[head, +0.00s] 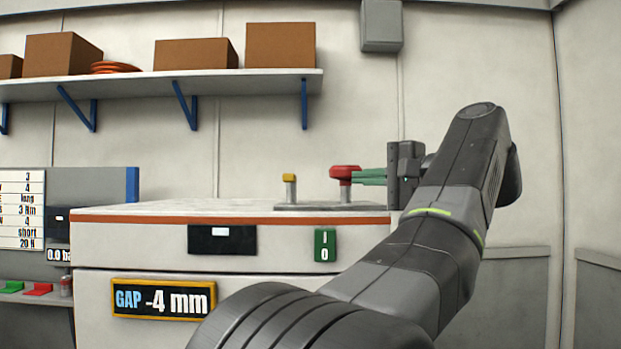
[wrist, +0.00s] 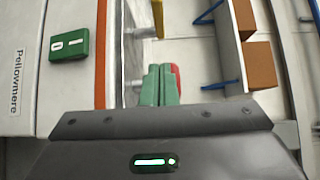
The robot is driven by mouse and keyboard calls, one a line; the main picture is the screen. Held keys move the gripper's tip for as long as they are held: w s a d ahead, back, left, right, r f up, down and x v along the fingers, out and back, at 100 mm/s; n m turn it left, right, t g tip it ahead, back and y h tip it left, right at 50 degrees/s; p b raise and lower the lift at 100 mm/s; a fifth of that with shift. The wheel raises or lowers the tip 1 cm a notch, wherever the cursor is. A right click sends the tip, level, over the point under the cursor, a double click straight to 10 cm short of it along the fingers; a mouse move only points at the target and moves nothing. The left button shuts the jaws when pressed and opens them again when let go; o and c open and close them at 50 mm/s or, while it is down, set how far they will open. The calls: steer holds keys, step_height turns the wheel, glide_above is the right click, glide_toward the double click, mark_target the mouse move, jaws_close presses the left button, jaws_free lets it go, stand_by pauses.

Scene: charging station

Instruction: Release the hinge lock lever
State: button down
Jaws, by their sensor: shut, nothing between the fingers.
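A red-topped post (head: 345,172) stands on a grey plate (head: 325,207) on the white cabinet top. A shorter yellow-topped post (head: 289,184) stands to its left on the same plate. No label shows which one is the hinge lock lever. My gripper (head: 362,177) is shut, its green fingers together and pointing left at the red top. The tips are at its right side; I cannot tell whether they touch. In the wrist view the closed fingers (wrist: 160,85) partly hide the red top (wrist: 176,80), and the yellow top (wrist: 158,18) shows beyond.
The white cabinet (head: 130,248) has an orange edge strip, a green I/O switch (head: 325,245) and a display (head: 163,299) reading "GAP -4 mm". A shelf (head: 200,82) with brown boxes hangs on the wall above. A grey box (head: 381,25) is mounted at the upper right.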

steer(key=p+x, duration=0.2)
steer(key=x, duration=0.7)
steer(key=shift+s+a, duration=0.1)
steer(key=shift+a+p, duration=0.3)
steer(key=shift+a, duration=0.8)
steer(key=shift+s+a, duration=0.15)
steer(key=shift+a, duration=0.2)
steer(key=shift+a+f, duration=0.1)
steer(key=shift+a, duration=0.2)
